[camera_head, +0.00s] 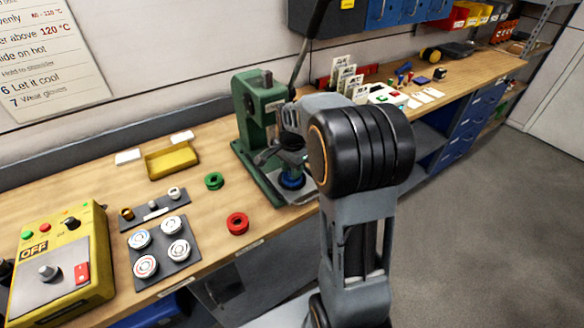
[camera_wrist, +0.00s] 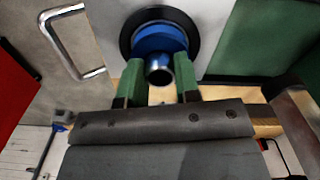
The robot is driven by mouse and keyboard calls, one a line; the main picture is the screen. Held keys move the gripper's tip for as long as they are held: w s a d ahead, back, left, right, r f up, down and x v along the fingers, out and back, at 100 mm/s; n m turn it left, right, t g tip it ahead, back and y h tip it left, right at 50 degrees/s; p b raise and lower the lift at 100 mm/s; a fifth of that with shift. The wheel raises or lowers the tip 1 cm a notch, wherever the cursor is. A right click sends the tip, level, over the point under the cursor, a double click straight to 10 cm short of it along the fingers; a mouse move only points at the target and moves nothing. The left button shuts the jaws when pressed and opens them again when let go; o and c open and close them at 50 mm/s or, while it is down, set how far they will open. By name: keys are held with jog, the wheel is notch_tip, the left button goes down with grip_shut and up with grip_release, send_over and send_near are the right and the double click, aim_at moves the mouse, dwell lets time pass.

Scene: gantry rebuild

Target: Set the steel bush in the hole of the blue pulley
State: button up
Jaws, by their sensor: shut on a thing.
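The blue pulley (camera_head: 291,181) sits on the base of the green press (camera_head: 262,125) in the head view, partly hidden by my arm. In the wrist view the blue pulley (camera_wrist: 150,31) lies in a dark round ring at top centre. The steel bush (camera_wrist: 159,70) is a short shiny tube held between the green fingertips of my gripper (camera_wrist: 159,78). My gripper is shut on it.
A red ring (camera_head: 237,223) and a green ring (camera_head: 214,181) lie on the bench left of the press. A dark strip with small bushes (camera_head: 174,193), a yellow tray (camera_head: 172,161) and a yellow control box (camera_head: 62,262) stand further left. The press frame and lever are close to my arm.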

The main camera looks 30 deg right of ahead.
dwell(0.3)
jog(key=o, duration=1)
notch_tip(320, 180, up, 14)
jog(key=shift+f, duration=0.15)
dwell(0.6)
